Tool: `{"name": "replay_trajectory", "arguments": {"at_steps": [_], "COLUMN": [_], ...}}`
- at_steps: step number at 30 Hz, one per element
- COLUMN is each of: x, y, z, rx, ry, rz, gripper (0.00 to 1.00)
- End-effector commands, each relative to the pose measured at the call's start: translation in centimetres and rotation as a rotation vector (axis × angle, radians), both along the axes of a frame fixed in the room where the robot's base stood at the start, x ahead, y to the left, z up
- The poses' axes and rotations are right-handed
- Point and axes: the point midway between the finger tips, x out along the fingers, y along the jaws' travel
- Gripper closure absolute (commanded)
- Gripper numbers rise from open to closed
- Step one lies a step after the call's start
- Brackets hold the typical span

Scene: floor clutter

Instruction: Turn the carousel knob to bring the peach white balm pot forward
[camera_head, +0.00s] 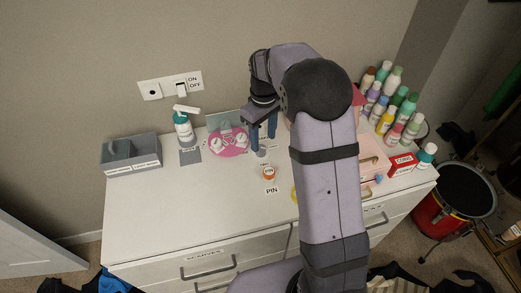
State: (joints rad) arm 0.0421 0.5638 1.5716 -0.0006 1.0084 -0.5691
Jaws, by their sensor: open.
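A pink round carousel (229,148) lies on the white dresser top near the wall, with several small pale pots on it. Their colours and labels are too small to read, so I cannot tell which is the peach white balm pot. I cannot make out the knob clearly. My gripper (263,142) hangs just right of the carousel, pointing down, with its two blue-grey fingers apart and nothing visible between them. My arm covers the dresser to the right of the gripper.
An orange-topped pot (268,173) stands in front of the gripper by a PIN label. Several bottles (389,108) and a red-and-white box (402,164) are right. The front-left dresser top is clear.

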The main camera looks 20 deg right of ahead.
Motion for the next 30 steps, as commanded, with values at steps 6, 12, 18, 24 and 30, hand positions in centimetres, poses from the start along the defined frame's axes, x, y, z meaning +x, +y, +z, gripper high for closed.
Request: {"name": "replay_trajectory", "arguments": {"at_steps": [6,12,18,24,30], "x": [5.5,7.8,8.4,8.3,8.3], "y": [-0.9,-1.4,-1.5,-1.5,-1.5], "z": [-4.5,-6.4,-6.8,-7.3,-9.3], "rx": [0.001,0.001,0.001,0.001,0.002], "ry": [0.001,-0.001,-0.002,0.001,0.002], "rz": [0.152,0.234,0.259,0.259,0.258], "gripper": [0.53,0.53,0.53,0.53,0.53]}}
